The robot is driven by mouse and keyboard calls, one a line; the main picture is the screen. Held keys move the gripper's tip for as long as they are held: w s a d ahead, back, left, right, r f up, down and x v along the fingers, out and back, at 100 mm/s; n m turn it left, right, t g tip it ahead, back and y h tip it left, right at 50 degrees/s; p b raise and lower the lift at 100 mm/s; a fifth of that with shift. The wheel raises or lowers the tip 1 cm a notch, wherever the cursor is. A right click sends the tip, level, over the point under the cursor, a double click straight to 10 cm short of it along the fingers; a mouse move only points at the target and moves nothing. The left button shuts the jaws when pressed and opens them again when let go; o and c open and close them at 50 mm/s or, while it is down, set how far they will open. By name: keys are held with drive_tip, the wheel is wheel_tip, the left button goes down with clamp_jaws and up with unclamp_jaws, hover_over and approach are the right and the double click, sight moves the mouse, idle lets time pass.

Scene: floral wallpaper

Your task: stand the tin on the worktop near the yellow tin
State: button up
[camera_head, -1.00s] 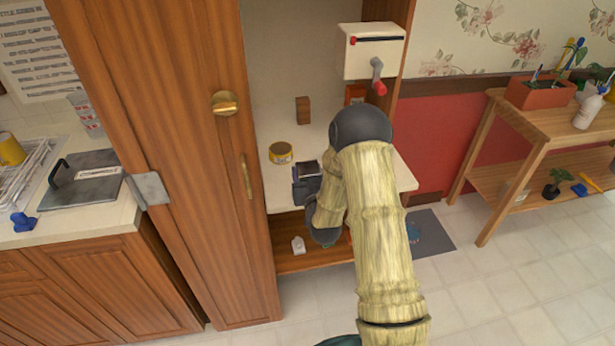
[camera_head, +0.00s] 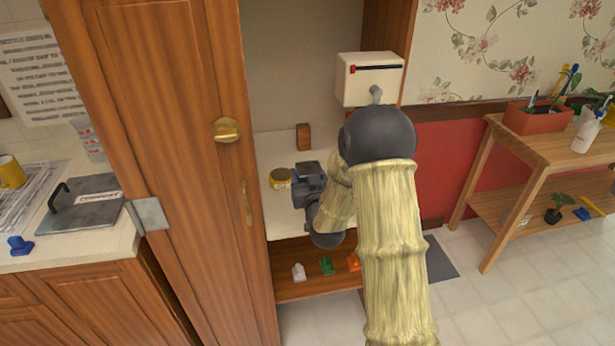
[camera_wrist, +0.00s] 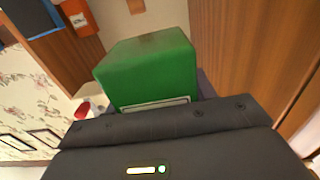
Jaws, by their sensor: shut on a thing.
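A green, box-shaped tin (camera_wrist: 150,70) with a pale label low on its near side fills the middle of the wrist view. My gripper (camera_head: 307,184) is shut on it; the fingertips are mostly hidden in the wrist view.
A wooden block (camera_head: 303,137) stands behind. A white crank box (camera_head: 369,78) hangs above, at the right. The cupboard door (camera_head: 175,130) is close on the left. Small white (camera_head: 298,272), green (camera_head: 326,265) and orange (camera_head: 353,262) things lie on the lower shelf.

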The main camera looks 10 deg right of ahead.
idle(0.4)
drive_tip(key=shift+s+f+p, duration=0.2)
drive_tip(key=shift+s+p, duration=0.15)
drive_tip(key=shift+p, duration=0.55)
drive_tip(key=s+f+p, duration=0.3)
drive_tip(key=s+p, duration=0.3)
drive_tip(key=shift+d+f, duration=0.1)
